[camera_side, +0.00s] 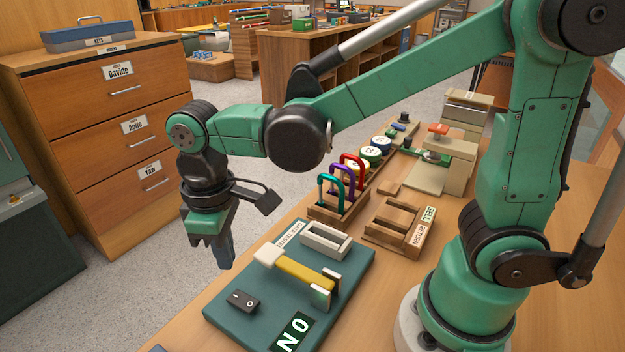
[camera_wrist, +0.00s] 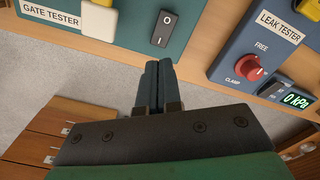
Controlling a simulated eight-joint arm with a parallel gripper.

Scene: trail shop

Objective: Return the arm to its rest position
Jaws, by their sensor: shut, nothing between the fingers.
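My green arm reaches across the bench from the right in the side view. My gripper (camera_side: 225,262) points down beyond the left edge of the bench, beside the gate tester, with nothing between its fingers. In the wrist view my gripper (camera_wrist: 158,68) shows two dark fingers pressed together, with grey floor behind them. The gate tester (camera_side: 345,262) is a dark teal panel with a yellow bar, a pale block and a black rocker switch (camera_side: 241,300). The switch also shows in the wrist view (camera_wrist: 165,28), just above the fingertips.
A leak tester (camera_wrist: 234,52) with a red knob is in the wrist view. A rack of colored carabiners (camera_side: 338,207), a SELL/RETURN tray (camera_side: 388,239) and a beige press (camera_side: 462,135) stand farther back. A wooden drawer cabinet (camera_side: 90,100) stands left across the floor.

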